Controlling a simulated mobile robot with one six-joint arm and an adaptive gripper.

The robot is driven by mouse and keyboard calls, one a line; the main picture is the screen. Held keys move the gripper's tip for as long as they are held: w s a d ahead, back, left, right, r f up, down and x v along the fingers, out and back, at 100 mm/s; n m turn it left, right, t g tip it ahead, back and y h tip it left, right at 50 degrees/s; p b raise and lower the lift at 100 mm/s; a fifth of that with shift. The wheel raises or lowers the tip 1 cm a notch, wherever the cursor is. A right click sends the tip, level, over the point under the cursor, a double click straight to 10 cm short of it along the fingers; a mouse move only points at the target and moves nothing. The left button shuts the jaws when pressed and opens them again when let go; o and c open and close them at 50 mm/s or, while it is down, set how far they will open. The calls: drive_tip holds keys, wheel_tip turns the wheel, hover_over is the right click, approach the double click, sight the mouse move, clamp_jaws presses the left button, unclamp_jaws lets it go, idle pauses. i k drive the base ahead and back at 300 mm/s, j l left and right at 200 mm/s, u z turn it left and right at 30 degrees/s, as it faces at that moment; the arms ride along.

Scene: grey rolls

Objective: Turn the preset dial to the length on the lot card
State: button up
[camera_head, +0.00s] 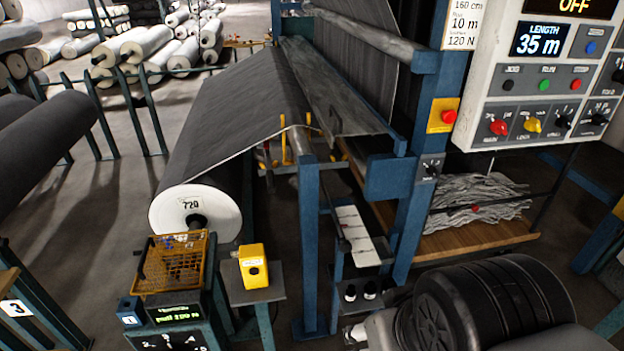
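The control panel (490,90) stands at the upper right. Its length display (538,40) reads 35 m. A white card (463,22), cut off at the top, hangs left of the panel and shows 160 cm, 10 m and 120 N. The panel has a red knob (498,127), a yellow knob (532,124) and a black knob (563,121) in a row. Another black knob (598,119) sits at the right, and a dark dial (617,76) is partly cut off at the edge. I cannot tell which is the preset dial. My gripper is not in view.
My arm covers the lower right. A grey fabric roll (195,210) marked 720 feeds the blue-framed machine (310,230). A red stop button (449,116) is on its post. An orange basket (172,265) and yellow box (253,266) stand in front. Floor shows at left.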

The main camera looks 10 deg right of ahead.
sight(598, 120)
drive_tip(key=z, duration=1.75)
